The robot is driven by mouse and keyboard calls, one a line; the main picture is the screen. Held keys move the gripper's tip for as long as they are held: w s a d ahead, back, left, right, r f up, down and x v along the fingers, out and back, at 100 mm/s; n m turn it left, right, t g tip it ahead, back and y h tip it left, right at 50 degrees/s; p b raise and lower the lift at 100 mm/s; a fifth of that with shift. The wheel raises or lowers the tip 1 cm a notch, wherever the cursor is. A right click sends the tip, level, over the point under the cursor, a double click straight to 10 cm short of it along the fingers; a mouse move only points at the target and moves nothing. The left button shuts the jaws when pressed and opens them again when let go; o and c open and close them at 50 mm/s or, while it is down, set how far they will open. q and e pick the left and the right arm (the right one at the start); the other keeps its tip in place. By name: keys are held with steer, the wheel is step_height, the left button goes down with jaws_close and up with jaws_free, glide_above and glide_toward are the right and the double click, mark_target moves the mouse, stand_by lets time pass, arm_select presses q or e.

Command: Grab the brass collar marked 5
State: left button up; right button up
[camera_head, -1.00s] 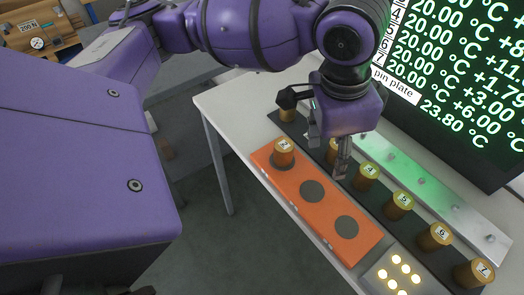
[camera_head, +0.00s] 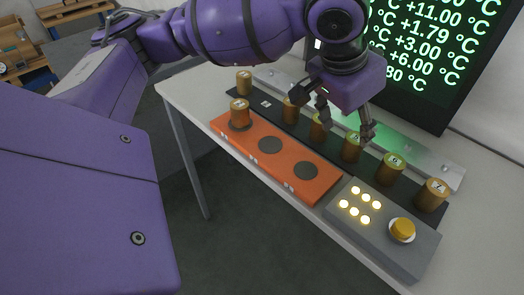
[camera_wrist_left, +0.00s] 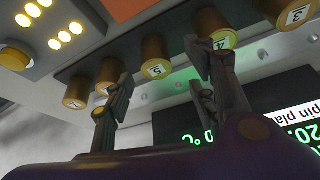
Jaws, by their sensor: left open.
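The brass collar marked 5 (camera_head: 351,150) stands upright in the row on the dark strip, between collars 4 (camera_head: 317,130) and 6 (camera_head: 391,169). Its label is partly covered by my gripper in the head view. In the left wrist view, collar 5 (camera_wrist_left: 155,52) shows between the two fingers, label readable. My left gripper (camera_head: 345,119) is open and empty, its fingers pointing down just above collar 5. I cannot tell whether a finger touches it. The gripper also shows in the wrist view (camera_wrist_left: 160,66). My right gripper is not in view.
Collar 3 (camera_head: 290,109) and collar 7 (camera_head: 432,195) stand in the same row. Collar 2 (camera_head: 239,114) stands on the orange tray (camera_head: 222,122). A grey control box (camera_head: 375,228) has lit buttons and a yellow knob. A screen (camera_head: 420,80) stands behind.

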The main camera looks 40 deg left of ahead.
mark_target(355, 139)
arm_select(q)
steer(key=shift+w+f, duration=0.25)
steer(key=shift+f, duration=0.2)
steer(key=x, duration=0.2)
steer(key=d+b+x, duration=0.1)
steer(key=x, duration=0.2)
steer(key=shift+s, duration=0.15)
steer(key=shift+r, duration=0.1)
steer(key=shift+c, duration=1.1)
steer(key=c, duration=1.1)
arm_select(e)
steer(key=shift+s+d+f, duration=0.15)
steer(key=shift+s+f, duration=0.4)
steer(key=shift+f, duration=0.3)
